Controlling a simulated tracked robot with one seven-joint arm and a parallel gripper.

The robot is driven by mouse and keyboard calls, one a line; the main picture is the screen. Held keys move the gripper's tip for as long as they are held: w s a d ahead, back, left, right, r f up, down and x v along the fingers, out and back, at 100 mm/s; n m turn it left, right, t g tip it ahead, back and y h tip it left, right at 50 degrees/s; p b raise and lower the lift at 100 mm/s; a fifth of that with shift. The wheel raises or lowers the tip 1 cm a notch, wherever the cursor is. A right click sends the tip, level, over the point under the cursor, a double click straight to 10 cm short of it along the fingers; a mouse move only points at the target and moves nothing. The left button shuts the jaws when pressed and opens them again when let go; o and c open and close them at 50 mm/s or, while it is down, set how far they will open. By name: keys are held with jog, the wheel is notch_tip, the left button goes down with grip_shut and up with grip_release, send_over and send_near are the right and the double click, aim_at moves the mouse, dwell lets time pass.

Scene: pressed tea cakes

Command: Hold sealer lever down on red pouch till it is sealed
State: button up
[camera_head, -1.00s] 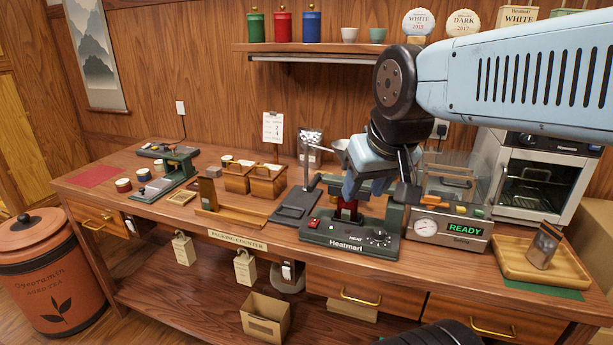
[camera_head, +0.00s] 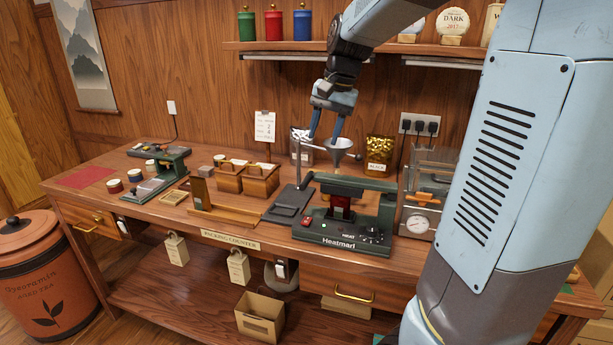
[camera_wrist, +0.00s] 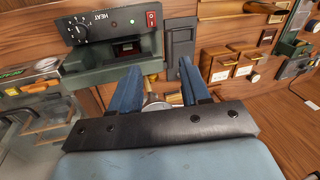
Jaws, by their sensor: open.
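The green Heatmarl sealer (camera_head: 372,232) stands on the counter, and its front panel with the HEAT dial also shows in the wrist view (camera_wrist: 88,27). The red pouch (camera_head: 340,203) shows as a small red patch beneath the sealer's green upper arm (camera_head: 352,184); the rest of it is hidden. I cannot tell whether the lever is fully down. My gripper (camera_head: 326,136) is open and empty, above and behind the sealer, its fingers pointing down close to the metal funnel (camera_head: 340,146). In the wrist view my two blue fingers (camera_wrist: 159,70) are spread apart.
A dark scale-like pad (camera_head: 290,203) and wooden boxes (camera_head: 262,182) stand left of the sealer. A glass-sided machine with a gauge (camera_head: 418,222) stands close on its right. A gold pouch (camera_head: 379,155) stands behind. The shelf (camera_head: 275,46) hangs above.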

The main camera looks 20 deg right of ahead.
jog(key=m, duration=0.1)
send_over(306, 179)
jog(key=s+d, duration=0.2)
jog(key=d, duration=0.1)
jog(key=f, duration=0.1)
jog(key=shift+g, duration=0.4)
jog(key=x, duration=1.4)
jog(key=shift+w+a, duration=0.15)
jog(key=shift+w, duration=0.05)
jog(key=shift+c, duration=0.3)
grip_shut()
